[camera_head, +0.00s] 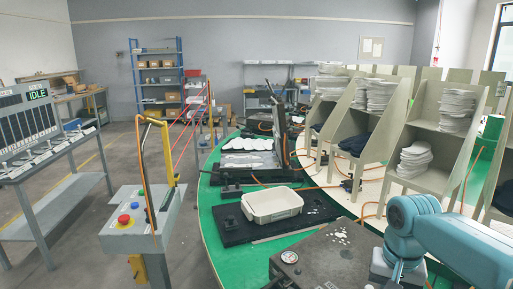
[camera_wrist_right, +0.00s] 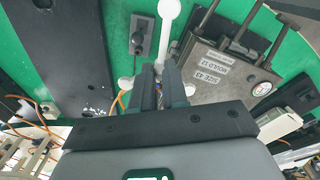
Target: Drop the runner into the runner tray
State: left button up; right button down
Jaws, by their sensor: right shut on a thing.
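My right gripper (camera_wrist_right: 172,80) shows in the wrist view with its dark fingers shut on a white runner. The runner (camera_wrist_right: 168,28) is a thin rod with a rounded end, and it sticks out beyond the fingertips towards the top of the view. White knobs show on both sides of the fingers and seem to belong to it. My left gripper is in neither view.
A dark mould block (camera_wrist_right: 218,68) with rods and a gauge lies close beside the runner. The green carousel table (camera_head: 212,225) carries white insoles (camera_head: 247,144) farther back. A button post (camera_head: 140,222) stands at left. Racks with white stacks (camera_head: 455,110) stand at right.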

jog(key=s+a+f+n, duration=0.1)
jog(key=a+f+n, duration=0.4)
jog(key=f, duration=0.9)
jog(key=shift+s+a, duration=0.4)
jog(key=shift+a, duration=0.7)
jog(key=shift+s, duration=0.15)
